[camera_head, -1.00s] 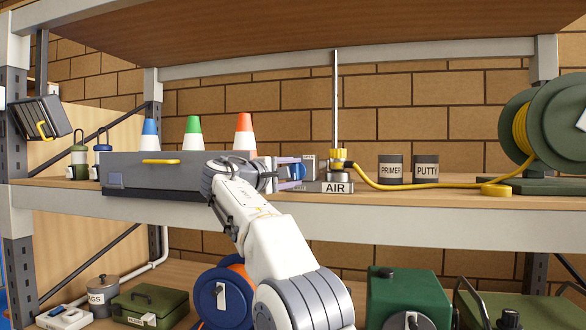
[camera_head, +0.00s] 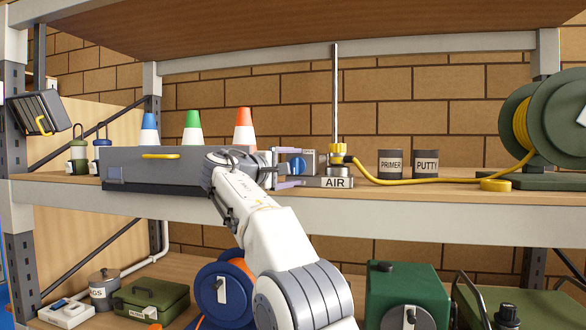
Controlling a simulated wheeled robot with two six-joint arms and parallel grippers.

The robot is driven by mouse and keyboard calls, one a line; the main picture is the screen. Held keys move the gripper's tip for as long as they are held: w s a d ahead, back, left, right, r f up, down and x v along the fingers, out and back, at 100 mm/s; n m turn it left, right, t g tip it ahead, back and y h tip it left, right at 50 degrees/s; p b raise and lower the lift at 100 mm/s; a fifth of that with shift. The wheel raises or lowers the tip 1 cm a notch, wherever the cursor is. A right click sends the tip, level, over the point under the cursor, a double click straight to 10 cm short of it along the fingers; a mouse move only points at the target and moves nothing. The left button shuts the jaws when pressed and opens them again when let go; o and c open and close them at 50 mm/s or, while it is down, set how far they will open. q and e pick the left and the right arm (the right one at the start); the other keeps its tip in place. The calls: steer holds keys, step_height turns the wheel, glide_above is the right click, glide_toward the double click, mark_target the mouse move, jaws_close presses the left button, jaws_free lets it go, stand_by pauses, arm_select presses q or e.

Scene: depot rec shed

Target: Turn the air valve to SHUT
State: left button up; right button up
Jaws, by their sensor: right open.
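The air valve stands on the middle shelf, with a grey base plate labelled AIR (camera_head: 337,183) and a vertical pipe (camera_head: 336,95) above a brass fitting (camera_head: 338,152). A yellow hose runs right from it. A blue round handle (camera_head: 297,166) shows at its left, beside a small pale plate (camera_head: 309,158) whose lettering I cannot read. My right gripper (camera_head: 291,168) is open at the handle, one finger above and one below it in the picture. I cannot tell whether the fingers touch it. My left gripper is not in view.
A long grey case (camera_head: 150,167) lies left of the valve, partly behind my right arm, with several cones behind it. PRIMER (camera_head: 390,164) and PUTTY (camera_head: 426,164) cans stand right. A green hose reel (camera_head: 560,125) is at far right. The yellow hose (camera_head: 430,181) crosses the shelf.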

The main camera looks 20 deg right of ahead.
steer(key=shift+a, duration=0.1)
steer(key=shift+s+a+b, duration=0.2)
steer(key=shift+a+b, duration=0.1)
steer(key=b+v, duration=0.2)
steer(key=v, duration=0.7)
steer(key=shift+s+a+b, duration=0.2)
steer(key=shift+s+b, duration=0.05)
steer(key=shift+b, duration=0.1)
